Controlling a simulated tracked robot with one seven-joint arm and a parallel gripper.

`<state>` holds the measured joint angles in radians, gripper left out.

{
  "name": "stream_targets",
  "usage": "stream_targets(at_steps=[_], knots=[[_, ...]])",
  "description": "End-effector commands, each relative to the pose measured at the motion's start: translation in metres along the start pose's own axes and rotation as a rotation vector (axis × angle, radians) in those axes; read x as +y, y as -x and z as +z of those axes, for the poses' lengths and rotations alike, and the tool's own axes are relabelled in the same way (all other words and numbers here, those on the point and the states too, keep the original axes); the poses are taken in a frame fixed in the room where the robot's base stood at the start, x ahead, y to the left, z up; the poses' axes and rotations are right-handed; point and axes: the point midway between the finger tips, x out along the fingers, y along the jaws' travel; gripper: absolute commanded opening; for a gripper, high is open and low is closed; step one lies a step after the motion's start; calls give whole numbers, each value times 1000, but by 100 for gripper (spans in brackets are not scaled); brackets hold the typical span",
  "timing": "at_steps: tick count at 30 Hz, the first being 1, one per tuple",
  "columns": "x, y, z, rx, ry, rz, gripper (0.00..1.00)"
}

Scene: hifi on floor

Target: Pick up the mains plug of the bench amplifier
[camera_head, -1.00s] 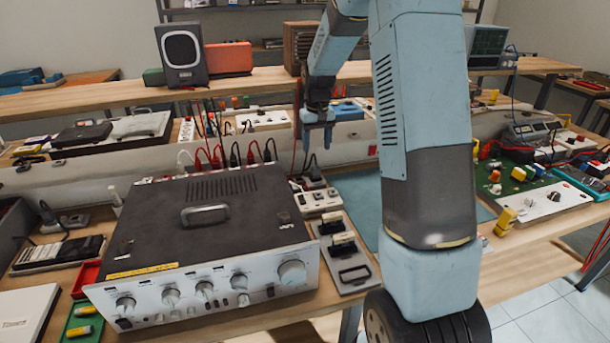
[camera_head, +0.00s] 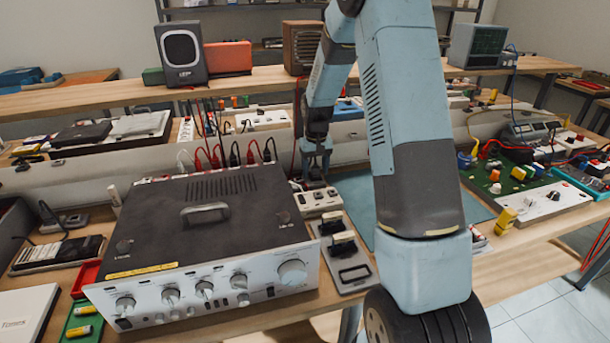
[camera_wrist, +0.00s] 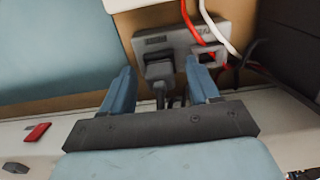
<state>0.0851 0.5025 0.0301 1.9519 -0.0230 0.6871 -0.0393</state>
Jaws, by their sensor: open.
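The bench amplifier (camera_head: 215,235) is a wide unit with a dark top and silver knobbed front, on the bench at left. Its dark side shows at the right in the wrist view (camera_wrist: 287,40). A dark grey plug (camera_wrist: 159,71) with a dark cord sits at a grey socket block (camera_wrist: 183,38) in the wrist view. Where its cord leads is hidden. My gripper (camera_wrist: 160,66) is open, with its blue fingers on either side of the plug; contact cannot be told. In the head view my gripper (camera_head: 315,172) is low behind the amplifier's right rear corner, hiding the plug.
Red and white cables (camera_wrist: 208,28) cross the socket block close to the right finger. A pale box with sockets (camera_head: 318,201) and a grey plate with black handles (camera_head: 347,258) lie right of the amplifier. A blue mat (camera_head: 358,195) lies beyond them.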

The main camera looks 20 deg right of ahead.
Motion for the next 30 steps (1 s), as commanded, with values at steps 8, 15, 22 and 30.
stream_targets(at_steps=[8, 15, 22, 30], knots=[[-1, 0, 0, 0, 1, 0, 48], [-1, 0, 0, 0, 2, 0, 25], [-2, 1, 0, 0, 2, 0, 8], [-2, 4, 0, 1, 2, 0, 8]])
